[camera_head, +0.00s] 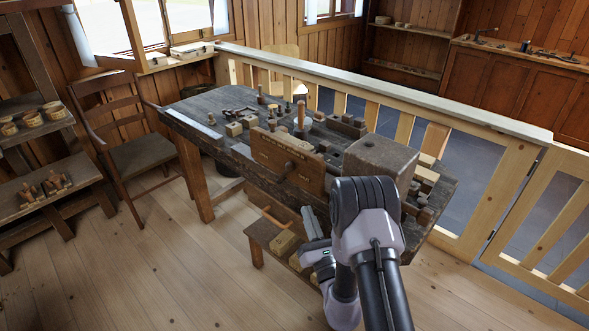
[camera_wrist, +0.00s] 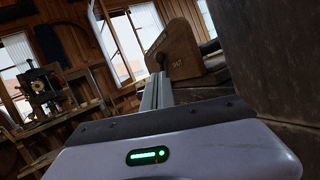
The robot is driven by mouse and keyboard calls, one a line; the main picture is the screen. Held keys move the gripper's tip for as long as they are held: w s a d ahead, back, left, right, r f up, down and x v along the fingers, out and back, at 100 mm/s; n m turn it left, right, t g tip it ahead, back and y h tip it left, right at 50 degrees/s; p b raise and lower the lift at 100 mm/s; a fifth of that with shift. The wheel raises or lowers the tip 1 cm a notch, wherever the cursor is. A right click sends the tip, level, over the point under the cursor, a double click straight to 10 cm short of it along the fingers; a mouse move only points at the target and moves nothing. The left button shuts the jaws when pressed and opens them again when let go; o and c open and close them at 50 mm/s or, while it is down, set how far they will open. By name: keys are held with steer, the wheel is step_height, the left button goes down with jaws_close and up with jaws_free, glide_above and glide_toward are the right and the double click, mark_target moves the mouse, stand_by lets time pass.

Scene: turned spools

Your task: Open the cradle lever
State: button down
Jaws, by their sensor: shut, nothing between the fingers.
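An upright wooden board (camera_head: 268,152) with dark lettering stands at the front edge of the workbench (camera_head: 215,125). A dark lever with a rounded end (camera_head: 290,166) sits on its face. In the wrist view the board (camera_wrist: 181,47) is at upper centre, tilted, and the dark lever end (camera_wrist: 160,58) shows just beyond my fingertips. My gripper (camera_head: 308,211) is below and to the right of the lever in the head view, apart from it as far as I can tell. Its fingers (camera_wrist: 157,82) are together and hold nothing.
A large dark block (camera_head: 380,158) stands on the bench right of the board and fills the right of the wrist view (camera_wrist: 268,55). A low stool (camera_head: 257,232) with wooden pieces is under the bench front. A chair (camera_head: 140,153) stands left; open floor lies in front.

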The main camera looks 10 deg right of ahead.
steer(key=r+p, duration=0.1)
steer(key=p, duration=0.1)
glide_toward(292, 170)
steer(key=x, duration=0.7)
steer(key=shift+b, duration=0.3)
